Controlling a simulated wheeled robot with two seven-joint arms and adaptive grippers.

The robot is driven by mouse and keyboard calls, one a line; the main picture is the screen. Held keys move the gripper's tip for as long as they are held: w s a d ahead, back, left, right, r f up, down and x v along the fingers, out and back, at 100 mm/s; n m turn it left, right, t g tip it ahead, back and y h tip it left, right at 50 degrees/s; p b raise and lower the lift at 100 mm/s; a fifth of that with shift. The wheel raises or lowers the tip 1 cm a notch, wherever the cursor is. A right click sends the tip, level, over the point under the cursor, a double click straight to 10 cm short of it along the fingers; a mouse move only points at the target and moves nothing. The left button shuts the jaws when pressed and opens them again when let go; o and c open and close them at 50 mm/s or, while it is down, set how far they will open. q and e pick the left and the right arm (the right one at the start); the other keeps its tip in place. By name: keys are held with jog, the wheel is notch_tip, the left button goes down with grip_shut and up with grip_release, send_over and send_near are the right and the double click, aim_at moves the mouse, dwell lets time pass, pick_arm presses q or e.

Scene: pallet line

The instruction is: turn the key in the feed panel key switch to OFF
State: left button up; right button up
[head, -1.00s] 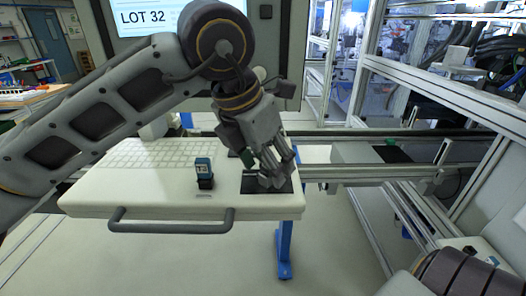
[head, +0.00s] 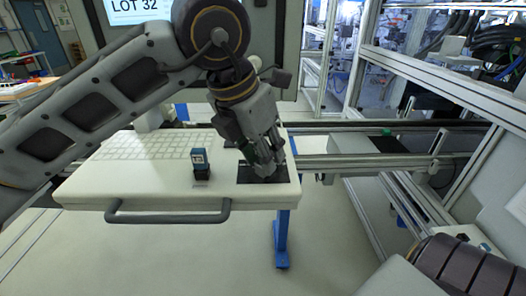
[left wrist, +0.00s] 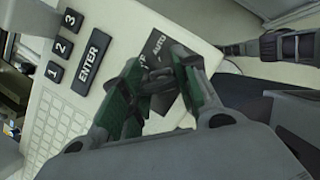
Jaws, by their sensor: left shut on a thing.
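My left gripper (head: 265,170) points down at a dark plate (head: 285,174) on the right end of the white console. In the left wrist view its green-sided fingers (left wrist: 160,78) come together over the dark plate (left wrist: 157,47), where AUTO and part of another word ending in YP can be read. The gripper is shut on a small part at the plate, apparently the key, which the fingers hide. The key's angle and any OFF mark cannot be made out. My right gripper is out of view.
The white console (head: 130,188) carries a pale keyboard (head: 150,146) and a small blue-and-black block (head: 200,163) left of the gripper. A grey handle (head: 165,214) runs along its front. Metal rails (head: 350,161) lie to the right, with open floor below.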

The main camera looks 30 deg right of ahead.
pick_arm(q)
jog(key=shift+n, duration=0.3)
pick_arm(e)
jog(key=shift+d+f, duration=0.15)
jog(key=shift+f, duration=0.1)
